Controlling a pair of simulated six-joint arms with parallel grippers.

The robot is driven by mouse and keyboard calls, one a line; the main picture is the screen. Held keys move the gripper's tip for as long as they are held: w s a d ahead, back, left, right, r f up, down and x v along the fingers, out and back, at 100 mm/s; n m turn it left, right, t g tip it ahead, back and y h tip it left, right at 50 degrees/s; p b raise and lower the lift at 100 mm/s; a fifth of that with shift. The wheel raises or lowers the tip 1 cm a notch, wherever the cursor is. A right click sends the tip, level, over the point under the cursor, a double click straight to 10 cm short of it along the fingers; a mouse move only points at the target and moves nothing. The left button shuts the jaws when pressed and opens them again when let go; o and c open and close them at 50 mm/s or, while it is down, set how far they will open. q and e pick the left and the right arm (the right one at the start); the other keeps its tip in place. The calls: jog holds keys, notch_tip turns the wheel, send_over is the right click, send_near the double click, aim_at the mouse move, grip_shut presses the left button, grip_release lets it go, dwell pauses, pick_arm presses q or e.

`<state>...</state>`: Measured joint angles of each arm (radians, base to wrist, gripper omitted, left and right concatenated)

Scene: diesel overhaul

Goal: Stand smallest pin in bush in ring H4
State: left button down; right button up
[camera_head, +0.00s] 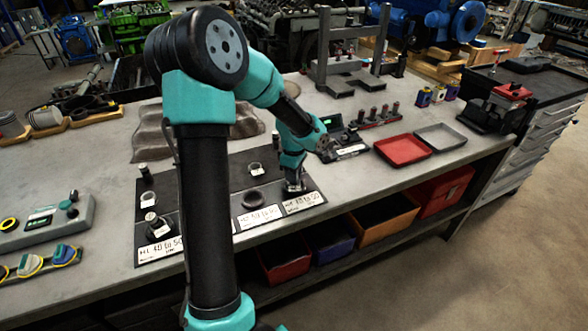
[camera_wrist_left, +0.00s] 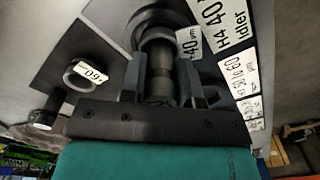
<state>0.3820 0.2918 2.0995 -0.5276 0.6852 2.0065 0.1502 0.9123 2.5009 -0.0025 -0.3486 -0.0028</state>
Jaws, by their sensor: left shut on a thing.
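My left gripper (camera_head: 294,184) points down over the H4 station at the right end of the dark mat. In the left wrist view the left gripper (camera_wrist_left: 160,85) is shut on a dark pin (camera_wrist_left: 159,62). The pin's far end lies over or inside the round ring H4 (camera_wrist_left: 150,18); how deep it sits cannot be told. The bush is not clearly distinguishable there. The H4 label (camera_head: 303,203) is in front of the ring, and it also shows in the left wrist view (camera_wrist_left: 220,25). My right gripper is not in view.
The mat holds another ring (camera_head: 252,199) and a tagged ring (camera_head: 257,169). A pin (camera_head: 146,173) stands at left, near a larger part (camera_head: 158,228). A red tray (camera_head: 402,150), a grey tray (camera_head: 440,137) and a rack of several pins (camera_head: 378,115) lie right.

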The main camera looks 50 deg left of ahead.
pick_arm(q)
jog(key=shift+f, duration=0.7)
jog(key=shift+f, duration=0.15)
dwell(0.6)
jog(key=c, duration=0.8)
grip_release()
notch_tip(320, 180, up, 18)
jog(key=shift+f, duration=0.25)
jog(key=shift+f, duration=0.1)
dwell(0.6)
